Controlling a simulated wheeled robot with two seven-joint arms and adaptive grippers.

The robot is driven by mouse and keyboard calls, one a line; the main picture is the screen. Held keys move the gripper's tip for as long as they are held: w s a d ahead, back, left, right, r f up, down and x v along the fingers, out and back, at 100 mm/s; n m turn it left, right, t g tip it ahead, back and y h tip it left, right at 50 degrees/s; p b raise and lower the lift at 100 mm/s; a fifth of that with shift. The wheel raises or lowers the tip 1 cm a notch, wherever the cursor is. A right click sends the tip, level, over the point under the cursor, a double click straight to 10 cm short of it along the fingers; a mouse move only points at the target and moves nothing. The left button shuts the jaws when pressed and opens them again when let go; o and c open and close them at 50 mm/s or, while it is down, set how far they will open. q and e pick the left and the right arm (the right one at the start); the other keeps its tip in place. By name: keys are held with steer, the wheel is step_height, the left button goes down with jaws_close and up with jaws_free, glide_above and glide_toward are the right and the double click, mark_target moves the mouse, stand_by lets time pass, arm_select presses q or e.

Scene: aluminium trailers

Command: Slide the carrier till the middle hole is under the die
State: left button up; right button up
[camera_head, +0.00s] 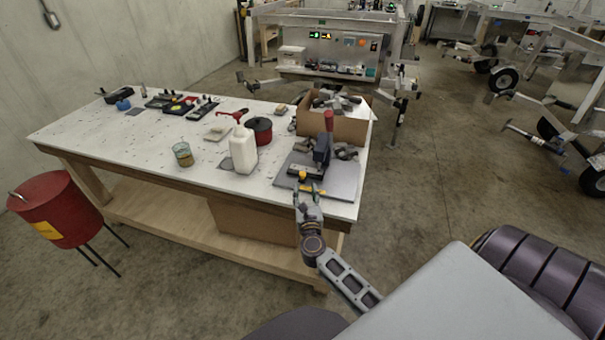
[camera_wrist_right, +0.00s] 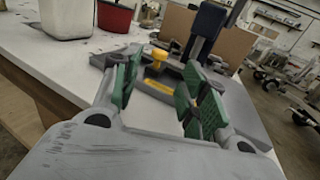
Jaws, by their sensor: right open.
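A small bench press with a dark blue body (camera_head: 321,150) and a red handle (camera_head: 328,121) stands on a grey plate (camera_head: 345,180) at the table's near right corner. A low dark bar, which looks like the carrier (camera_head: 312,172), lies at its front, with a yellow knob (camera_head: 302,175) by its left end. The knob (camera_wrist_right: 158,53) also shows in the right wrist view, just beyond my fingertips, with a yellow strip (camera_wrist_right: 160,86) nearer. My right gripper (camera_wrist_right: 163,70) is open and empty, its green-padded fingers either side of the knob's line. The die and holes cannot be made out. My left gripper is out of view.
A cardboard box (camera_head: 345,129) of grey parts stands behind the press. A white jug (camera_head: 243,152), a red pot (camera_head: 261,130) and a glass (camera_head: 183,155) stand to the left. The table's front left is mostly clear.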

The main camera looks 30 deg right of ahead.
mark_target(303, 176)
steer(key=shift+p+x, duration=0.55)
steer(key=shift+x, duration=4.75)
jaws_close()
